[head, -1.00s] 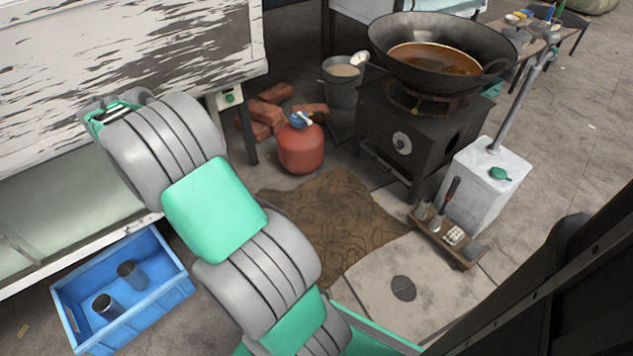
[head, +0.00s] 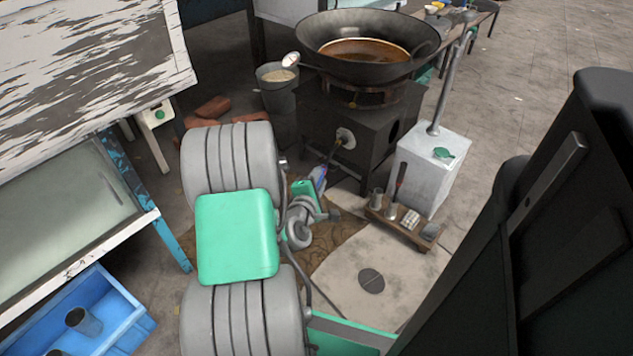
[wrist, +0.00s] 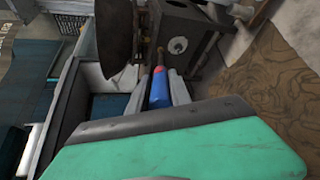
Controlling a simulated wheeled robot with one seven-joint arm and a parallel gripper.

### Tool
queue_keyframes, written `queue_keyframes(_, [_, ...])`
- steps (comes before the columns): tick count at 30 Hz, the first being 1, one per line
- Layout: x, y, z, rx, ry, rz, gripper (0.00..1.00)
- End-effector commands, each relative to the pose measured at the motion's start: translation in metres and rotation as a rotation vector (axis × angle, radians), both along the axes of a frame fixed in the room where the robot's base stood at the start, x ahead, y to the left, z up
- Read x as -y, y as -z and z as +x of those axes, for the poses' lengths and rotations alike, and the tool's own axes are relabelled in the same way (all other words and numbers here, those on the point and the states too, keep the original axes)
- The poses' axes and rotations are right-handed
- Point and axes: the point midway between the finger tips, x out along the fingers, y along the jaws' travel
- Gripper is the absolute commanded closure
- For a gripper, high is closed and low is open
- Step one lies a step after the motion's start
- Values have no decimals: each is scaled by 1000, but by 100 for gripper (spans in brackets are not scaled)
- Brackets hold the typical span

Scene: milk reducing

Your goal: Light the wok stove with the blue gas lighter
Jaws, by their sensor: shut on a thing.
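The wok stove (head: 372,135) is a dark box with a round pale knob (head: 345,138) on its front and a burner under the big black wok (head: 330,70). The wok holds brown liquid. No flame shows. My gripper (head: 318,175) is low in front of the stove, shut on the blue gas lighter (head: 319,174). In the wrist view the lighter (wrist: 158,92) lies between the two grey fingers, with a red part and a thin nozzle pointing at the stove (wrist: 185,30). The nozzle overlaps the stove front near the knob; I cannot tell whether it touches.
A grey bucket (head: 277,98) stands left of the stove, with bricks (head: 210,108) farther left. A white canister (head: 430,168) and a small wooden tray (head: 405,228) stand to the right. A brown mat lies below my gripper. A blue crate (head: 95,315) is at lower left.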

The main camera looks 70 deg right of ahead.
Motion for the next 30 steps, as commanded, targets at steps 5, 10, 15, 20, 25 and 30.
queue_keyframes(5, [37,-5,-1,3,7,-2,100])
queue_keyframes(10, [82,-4,1,3,5,-5,100])
queue_keyframes(15, [125,1,3,3,5,-5,100])
queue_keyframes(20, [166,1,5,3,2,-5,100])
queue_keyframes(25, [202,3,6,3,1,-4,100])
queue_keyframes(30, [220,0,7,2,2,-3,100])
